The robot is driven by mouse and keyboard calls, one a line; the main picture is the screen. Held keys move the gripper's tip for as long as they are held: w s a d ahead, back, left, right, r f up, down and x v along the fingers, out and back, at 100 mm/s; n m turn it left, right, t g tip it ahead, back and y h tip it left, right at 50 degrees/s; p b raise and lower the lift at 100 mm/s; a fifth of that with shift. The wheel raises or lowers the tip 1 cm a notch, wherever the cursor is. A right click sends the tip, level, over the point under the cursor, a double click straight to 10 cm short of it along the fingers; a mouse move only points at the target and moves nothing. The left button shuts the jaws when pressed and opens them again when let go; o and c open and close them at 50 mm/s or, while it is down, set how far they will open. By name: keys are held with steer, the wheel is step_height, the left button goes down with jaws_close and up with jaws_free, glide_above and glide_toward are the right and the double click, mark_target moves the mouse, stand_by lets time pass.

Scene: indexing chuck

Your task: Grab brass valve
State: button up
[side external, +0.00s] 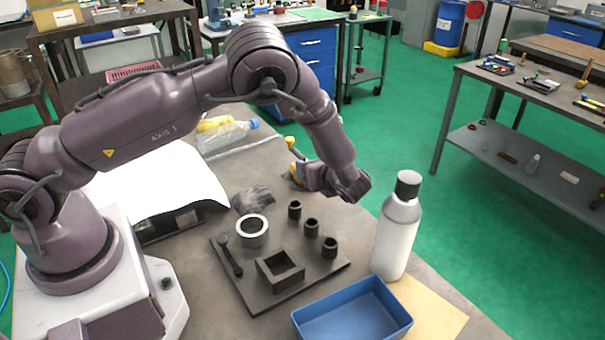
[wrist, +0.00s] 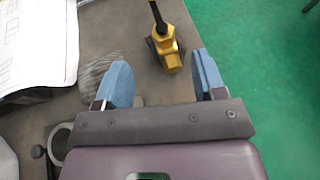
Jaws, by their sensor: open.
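The brass valve (wrist: 172,62) has a golden body and a black lever that reaches up to the top edge of the wrist view. In that view my gripper (wrist: 162,68) is open, with one blue-padded finger on each side and the valve's near end in the gap. Neither pad visibly touches it. I cannot tell the depth between them. In the side external view my gripper (side external: 303,178) is low over the bench, and the yellow valve (side external: 296,170) shows beside its end, partly hidden by it. The lever's yellow tip shows above.
A dark fixture plate (side external: 316,284) with a ring, a square socket and several small cylinders sits nearer the camera. A white bottle (side external: 396,240) and a blue tray (side external: 357,318) stand to its right. A grey crumpled cloth (side external: 252,199) and a clear bottle (side external: 225,137) lie left of my gripper.

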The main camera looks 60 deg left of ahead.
mark_target(302, 157)
steer(key=x, duration=0.9)
steer(key=shift+w+a+f, duration=0.2)
steer(key=shift+a, duration=0.1)
steer(key=c, duration=1)
jaws_close()
steer(key=shift+r, duration=0.15)
